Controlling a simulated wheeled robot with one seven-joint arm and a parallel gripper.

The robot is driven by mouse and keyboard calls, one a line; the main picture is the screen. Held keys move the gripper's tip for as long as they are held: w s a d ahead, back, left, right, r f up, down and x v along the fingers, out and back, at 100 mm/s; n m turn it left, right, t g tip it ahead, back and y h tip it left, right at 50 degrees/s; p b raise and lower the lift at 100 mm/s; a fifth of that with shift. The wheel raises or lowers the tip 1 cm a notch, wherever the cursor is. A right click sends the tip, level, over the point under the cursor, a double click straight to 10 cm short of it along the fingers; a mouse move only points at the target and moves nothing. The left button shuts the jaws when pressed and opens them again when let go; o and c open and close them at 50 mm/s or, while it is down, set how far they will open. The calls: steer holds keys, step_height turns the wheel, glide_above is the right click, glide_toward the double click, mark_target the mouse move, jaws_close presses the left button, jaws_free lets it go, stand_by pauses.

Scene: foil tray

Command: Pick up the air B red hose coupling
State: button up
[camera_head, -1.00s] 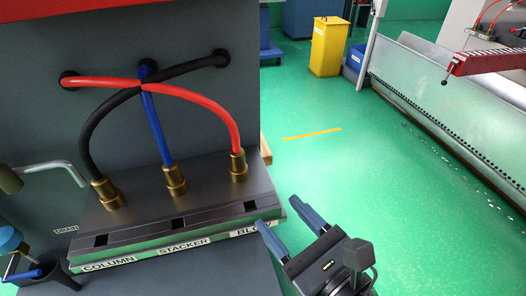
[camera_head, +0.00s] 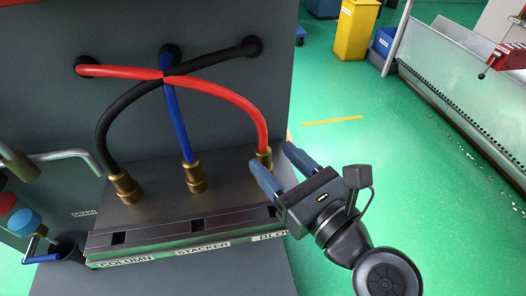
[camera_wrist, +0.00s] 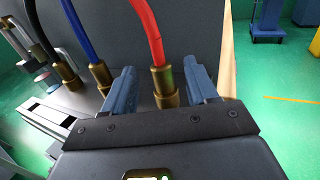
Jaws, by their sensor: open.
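The red hose (camera_head: 232,95) runs from a hole in the grey panel, crosses the black and blue hoses, and ends in a brass coupling (camera_wrist: 164,86) at the right of the metal block. In the head view that coupling is partly hidden by my gripper (camera_head: 275,165). In the wrist view the brass coupling stands upright between my two blue fingers, nearer the right one. My gripper (camera_wrist: 164,92) is open, with a finger on each side. I cannot tell whether either finger touches the brass.
The blue hose's coupling (camera_head: 195,177) and the black hose's coupling (camera_head: 125,187) stand to the left on the same block (camera_head: 160,205). A grey pipe handle (camera_head: 65,156) and a holder with blue and red items (camera_head: 30,222) are at far left.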

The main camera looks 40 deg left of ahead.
mark_target(266, 150)
steer(key=x, duration=0.4)
steer(key=shift+w+a, duration=0.1)
steer(key=shift+a, duration=0.1)
jaws_close()
stand_by(0.3)
